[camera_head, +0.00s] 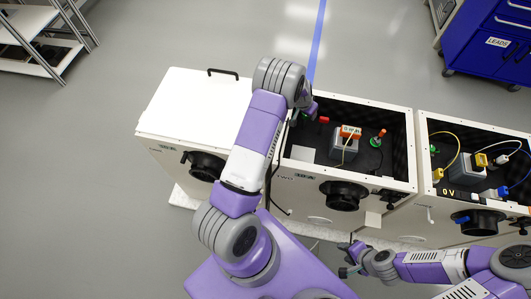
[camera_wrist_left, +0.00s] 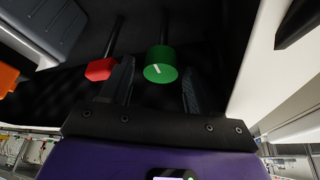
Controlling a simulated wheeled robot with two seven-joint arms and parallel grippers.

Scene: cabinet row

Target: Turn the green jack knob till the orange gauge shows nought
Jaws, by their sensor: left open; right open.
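The green jack knob (camera_wrist_left: 160,66) has a white mark on its face and stands on a dark stem. In the left wrist view it sits between the fingertips of my open left gripper (camera_wrist_left: 156,80); I cannot tell whether either finger touches it. A red knob (camera_wrist_left: 101,69) is just outside the left finger. In the head view my left gripper (camera_head: 308,109) reaches into the middle open cabinet and mostly hides the green knob. The orange gauge (camera_head: 350,132) sits on a grey block there; its reading is too small to tell. My right gripper (camera_head: 347,260) is open and empty in front of the cabinets.
The middle cabinet (camera_head: 408,150) also holds a green jack with an orange top (camera_head: 376,141). A closed white cabinet (camera_head: 190,105) stands left. An open cabinet (camera_head: 424,165) with cables and a "0 V" display stands right.

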